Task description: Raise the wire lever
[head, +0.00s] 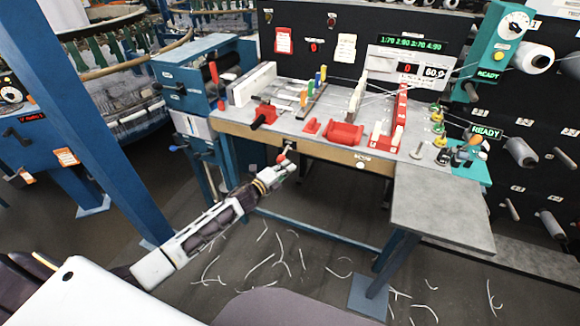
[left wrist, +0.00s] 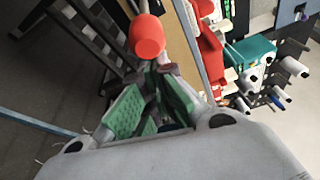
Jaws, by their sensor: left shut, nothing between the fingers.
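A lever with a round red knob (head: 281,159) sticks out at the front of the workbench, below its wooden edge. I take it for the wire lever, though no label on it is readable. In the left wrist view the red knob (left wrist: 147,37) is large, just beyond my fingertips. My left gripper (head: 287,168) is at the lever in the head view. In the left wrist view its green-padded fingers (left wrist: 163,72) come together at the tips, with nothing held between them. Whether the fingertips touch the lever cannot be told. My right gripper is not in view.
The workbench (head: 228,117) above the gripper carries red blocks, a red clamp (head: 263,116) and several coloured handles (head: 311,88). A blue cabinet (head: 185,80) stands at left. A lower grey side table (head: 440,205) stands at right. White thread scraps lie on the floor.

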